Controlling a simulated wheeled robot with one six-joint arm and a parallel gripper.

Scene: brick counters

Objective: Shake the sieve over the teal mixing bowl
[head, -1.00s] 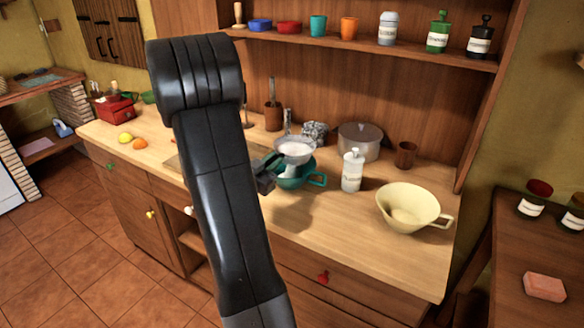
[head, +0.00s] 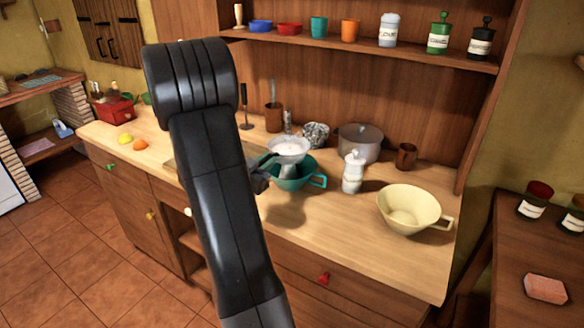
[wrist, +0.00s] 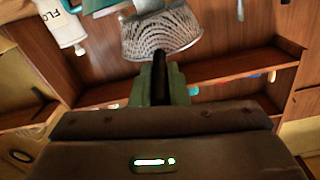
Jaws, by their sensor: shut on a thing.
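The sieve (head: 289,146) is a pale round strainer with white stuff in it. It is held above the teal mixing bowl (head: 292,184), which stands on the wooden counter with its handle to the right. The sieve covers much of the bowl's opening. My gripper (head: 263,166) is at the left of the sieve, partly hidden behind my arm. In the wrist view the gripper (wrist: 160,82) is shut on the sieve's dark handle, and the sieve's mesh (wrist: 160,33) shows beyond the fingers. Whether any white stuff lies in the bowl cannot be seen.
A white bottle (head: 353,173) stands right of the bowl, with a cream bowl (head: 405,215) further right. A grey pot (head: 360,143) and a crumpled silvery thing (head: 316,134) stand behind. The front of the counter right of my arm is clear.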

